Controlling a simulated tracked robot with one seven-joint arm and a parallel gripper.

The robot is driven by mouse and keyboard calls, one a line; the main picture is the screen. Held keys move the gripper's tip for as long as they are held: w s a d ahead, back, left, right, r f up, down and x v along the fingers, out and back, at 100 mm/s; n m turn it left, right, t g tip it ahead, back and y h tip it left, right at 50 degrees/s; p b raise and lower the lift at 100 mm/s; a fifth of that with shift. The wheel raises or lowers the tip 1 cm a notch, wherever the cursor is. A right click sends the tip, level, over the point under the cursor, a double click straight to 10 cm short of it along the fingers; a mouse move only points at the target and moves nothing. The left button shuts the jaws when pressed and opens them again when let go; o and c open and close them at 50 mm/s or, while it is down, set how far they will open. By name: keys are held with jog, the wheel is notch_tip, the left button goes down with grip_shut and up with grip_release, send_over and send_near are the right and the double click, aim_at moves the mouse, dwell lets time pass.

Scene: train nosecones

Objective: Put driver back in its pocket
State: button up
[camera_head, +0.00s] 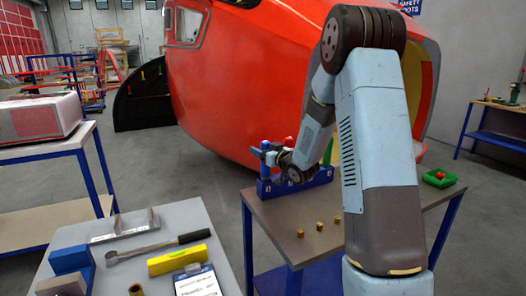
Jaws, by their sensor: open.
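A blue rack with white-marked pockets (318,180) stands at the back of the brown-topped table, in the middle of the view. My gripper (262,152) is open, just above the rack's left part. A small red piece (288,141), perhaps a driver handle, shows just behind and right of the gripper. An upright green piece (328,151), perhaps another driver handle, stands at the rack's right end, partly behind my arm. I cannot tell whether the red piece is seated in a pocket or touches the jaws. My arm hides part of the rack.
The grey table at left holds a wrench (160,246), a yellow level (178,260) and blue blocks. A large red nosecone (240,75) stands behind.

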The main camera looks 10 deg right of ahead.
jog(key=v, duration=1.2)
jog(key=s+d+r+m+g+h, duration=0.2)
jog(key=s+r+m+g+h, duration=0.15)
jog(key=s+r+h, duration=0.55)
jog(key=s+a+r+g, duration=0.1)
jog(key=s+a+g, duration=0.2)
jog(key=s, duration=1)
jog(key=s+a+r+m+g+y, duration=0.1)
jog(key=s+a+g, duration=0.2)
jog(key=s, duration=1)
jog(key=shift+g+y, duration=0.3)
jog(key=shift+g, duration=0.35)
jog(key=shift+s+r, duration=0.1)
jog(key=shift+r, duration=0.05)
